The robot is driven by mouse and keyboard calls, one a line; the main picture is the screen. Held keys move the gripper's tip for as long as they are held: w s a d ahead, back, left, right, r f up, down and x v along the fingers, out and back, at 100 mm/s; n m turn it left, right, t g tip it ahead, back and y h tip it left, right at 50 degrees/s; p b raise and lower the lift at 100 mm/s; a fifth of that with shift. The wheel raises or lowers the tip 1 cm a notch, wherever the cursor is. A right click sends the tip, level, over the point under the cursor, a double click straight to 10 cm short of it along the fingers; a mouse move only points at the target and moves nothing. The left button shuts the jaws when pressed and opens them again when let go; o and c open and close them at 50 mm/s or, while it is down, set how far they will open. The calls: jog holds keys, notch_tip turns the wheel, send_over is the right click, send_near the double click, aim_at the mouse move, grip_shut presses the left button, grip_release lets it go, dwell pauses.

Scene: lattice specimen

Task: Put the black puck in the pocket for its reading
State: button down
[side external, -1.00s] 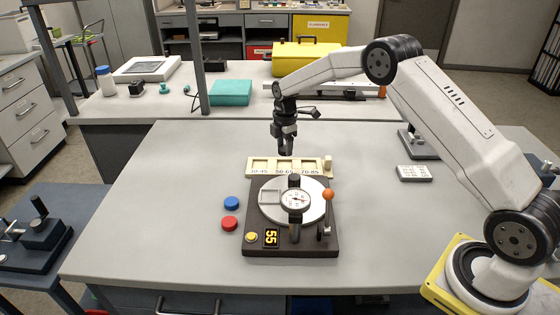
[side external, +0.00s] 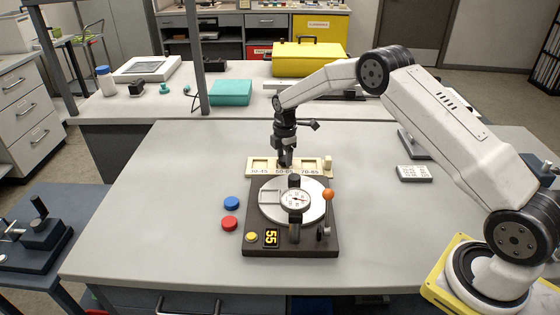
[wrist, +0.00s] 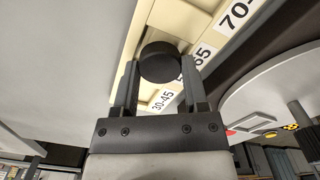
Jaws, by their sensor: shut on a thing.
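The black puck (wrist: 160,62) is between the two fingers of my gripper (side external: 285,163) in the wrist view, and the fingers are shut on it. My gripper points down over the cream pocket tray (side external: 326,174), at the middle pocket marked 50-65. Whether the puck touches the pocket floor cannot be told. The tray's other labels read 30-45 (wrist: 162,101) and 70-85 (side external: 310,171). The tester (side external: 255,215) in front of the tray has a round plate, a dial and a lever with an orange knob.
A blue puck (side external: 232,203) and a red puck (side external: 229,223) lie left of the tester. The left part of the table is clear.

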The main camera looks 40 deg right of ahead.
aim_at(284, 158)
jog(key=shift+f, duration=0.3)
jog(key=shift+c, duration=0.2)
grip_release()
jog(key=shift+o, duration=0.2)
jog(key=shift+r, duration=0.1)
jog(key=shift+r, duration=2.4)
jog(key=shift+r, duration=0.1)
notch_tip(284, 158, up, 8)
jog(key=shift+f, duration=0.2)
